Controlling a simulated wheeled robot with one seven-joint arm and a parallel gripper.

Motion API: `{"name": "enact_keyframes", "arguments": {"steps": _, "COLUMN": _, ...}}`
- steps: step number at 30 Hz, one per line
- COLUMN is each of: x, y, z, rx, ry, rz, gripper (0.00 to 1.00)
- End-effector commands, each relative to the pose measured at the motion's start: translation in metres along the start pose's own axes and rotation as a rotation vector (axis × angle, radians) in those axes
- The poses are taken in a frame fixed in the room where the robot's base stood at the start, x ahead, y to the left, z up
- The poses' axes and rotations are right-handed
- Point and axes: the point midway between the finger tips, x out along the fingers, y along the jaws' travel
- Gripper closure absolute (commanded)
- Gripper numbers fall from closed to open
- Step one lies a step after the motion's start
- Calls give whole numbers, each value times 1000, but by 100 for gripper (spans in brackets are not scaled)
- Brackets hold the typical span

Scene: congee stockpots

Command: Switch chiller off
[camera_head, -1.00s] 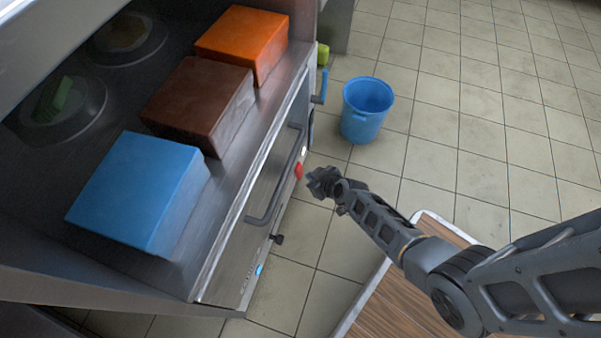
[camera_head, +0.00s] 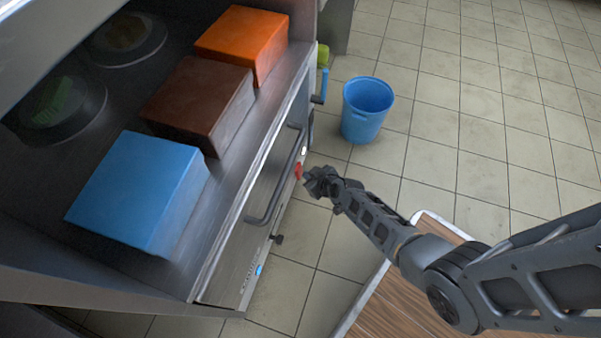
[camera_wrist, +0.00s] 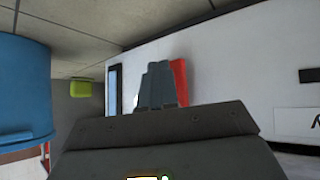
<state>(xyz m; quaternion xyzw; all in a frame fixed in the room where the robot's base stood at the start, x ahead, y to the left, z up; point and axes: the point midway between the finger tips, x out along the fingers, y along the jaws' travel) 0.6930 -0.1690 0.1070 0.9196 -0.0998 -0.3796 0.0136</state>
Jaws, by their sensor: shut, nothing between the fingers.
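The chiller (camera_head: 262,225) is a steel-fronted unit under the counter, with a long dark handle (camera_head: 277,187). A red switch (camera_head: 298,171) sits on its front, beyond the handle, with a small white spot by it. My gripper (camera_head: 309,178) is shut and empty, right in front of the red switch. In the wrist view the shut fingers (camera_wrist: 158,82) point at the chiller's pale front (camera_wrist: 225,60), and the red switch (camera_wrist: 179,80) shows just right of them, partly hidden. I cannot tell whether the fingers touch it.
A blue bucket (camera_head: 366,109) stands on the tiled floor behind my gripper. A blue box (camera_head: 135,190), a brown box (camera_head: 196,103) and an orange box (camera_head: 241,42) lie on the counter. A small blue lever (camera_head: 321,87) sticks out at the chiller's far end.

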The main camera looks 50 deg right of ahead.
Motion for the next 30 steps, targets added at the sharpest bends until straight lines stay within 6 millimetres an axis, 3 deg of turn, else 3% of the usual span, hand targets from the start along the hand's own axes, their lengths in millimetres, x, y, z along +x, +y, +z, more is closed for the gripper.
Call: {"name": "enact_keyframes", "arguments": {"steps": 30, "x": -8, "y": 6, "z": 5, "rx": 1, "ry": 1, "rz": 0, "gripper": 100}}
